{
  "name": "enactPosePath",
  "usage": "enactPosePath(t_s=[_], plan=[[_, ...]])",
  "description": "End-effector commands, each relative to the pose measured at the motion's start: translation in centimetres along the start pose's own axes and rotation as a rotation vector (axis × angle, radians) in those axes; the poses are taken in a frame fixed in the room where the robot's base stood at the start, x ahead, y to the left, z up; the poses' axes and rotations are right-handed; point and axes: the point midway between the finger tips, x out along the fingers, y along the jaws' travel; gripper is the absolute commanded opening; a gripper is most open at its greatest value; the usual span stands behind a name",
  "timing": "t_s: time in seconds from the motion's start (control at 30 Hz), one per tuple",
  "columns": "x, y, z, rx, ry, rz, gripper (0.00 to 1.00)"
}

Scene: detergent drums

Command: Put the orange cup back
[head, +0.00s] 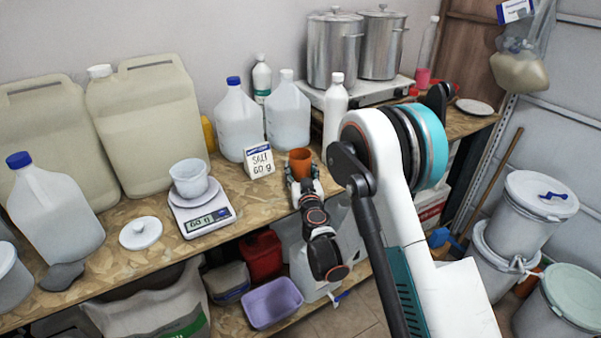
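The orange cup (301,160) stands upright near the front edge of the wooden bench, just right of the white "SALT 60 g" card (259,162). My gripper (302,175) reaches in from the front, with its fingers low at the near side of the cup, one towards each side. The fingers partly hide the cup's lower part. Whether they press on the cup, and whether its base rests on the bench, cannot be made out.
A scale (202,212) reading 60 g bears a white tub (190,178), with a white lid (140,233) to its left. Clear jugs (239,122) and a white bottle (335,108) stand behind the cup. Steel pots (333,50) stand at the back. Bare bench (240,190) lies left of my gripper.

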Motion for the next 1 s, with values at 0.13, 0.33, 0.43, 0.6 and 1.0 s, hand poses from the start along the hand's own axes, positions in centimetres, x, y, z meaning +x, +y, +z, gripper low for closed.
enactPosePath(t_s=[0.13, 0.33, 0.43, 0.6, 1.0], plan=[[0.0, 0.0, 0.0, 0.0, 0.0, 0.0, 0.28], [0.0, 0.0, 0.2, 0.0, 0.0, 0.0, 0.74], [0.0, 0.0, 0.2, 0.0, 0.0, 0.0, 0.74], [0.0, 0.0, 0.2, 0.0, 0.0, 0.0, 0.74], [-3.4, 0.0, -0.2, 0.0, 0.0, 0.0, 0.74]])
